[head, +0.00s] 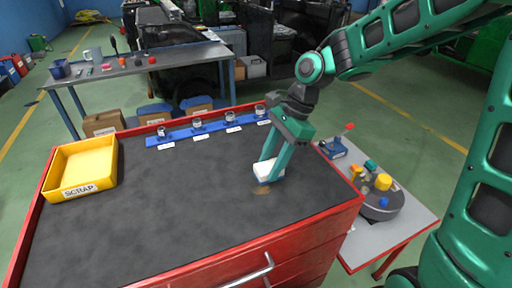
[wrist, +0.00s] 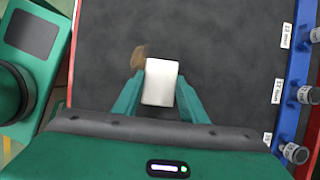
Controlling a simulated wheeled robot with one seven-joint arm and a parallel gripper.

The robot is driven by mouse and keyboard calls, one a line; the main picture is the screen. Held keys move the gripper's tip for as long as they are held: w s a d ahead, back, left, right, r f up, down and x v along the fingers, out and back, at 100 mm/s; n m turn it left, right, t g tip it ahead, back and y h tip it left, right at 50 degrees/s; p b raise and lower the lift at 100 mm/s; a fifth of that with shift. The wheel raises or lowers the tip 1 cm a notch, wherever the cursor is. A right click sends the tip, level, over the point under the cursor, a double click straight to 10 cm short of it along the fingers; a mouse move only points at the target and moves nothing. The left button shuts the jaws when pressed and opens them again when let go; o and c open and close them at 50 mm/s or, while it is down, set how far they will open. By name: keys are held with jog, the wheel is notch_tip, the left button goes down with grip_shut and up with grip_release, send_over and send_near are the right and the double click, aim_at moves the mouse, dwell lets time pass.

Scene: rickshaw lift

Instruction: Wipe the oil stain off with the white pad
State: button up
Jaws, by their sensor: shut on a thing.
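The white pad (head: 268,171) is held between the fingers of my gripper (head: 271,160), low over the dark top of the red cabinet. It also shows in the wrist view (wrist: 161,82) between the two green fingers. The oil stain (head: 262,190) is a small brown patch on the dark top, just in front of the pad in the head view. In the wrist view the stain (wrist: 138,58) lies at the pad's upper left, right beside its edge. Part of the stain may be hidden under the pad. I cannot tell whether the pad touches the surface.
A yellow SCRAP tray (head: 82,168) sits at the left of the cabinet top (head: 150,220). A blue rail (head: 212,127) with several labelled fittings runs along the back edge. A side table (head: 385,235) with a round dark holder stands at right. The middle of the top is clear.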

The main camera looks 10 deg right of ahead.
jog(key=shift+w+d, duration=0.2)
jog(key=shift+d, duration=0.55)
jog(key=shift+w+d+r, duration=0.1)
jog(key=shift+d+r, duration=0.05)
jog(key=shift+r, duration=0.05)
notch_tip(320, 180, up, 7)
jog(key=shift+f, duration=0.1)
jog(key=shift+r, duration=0.5)
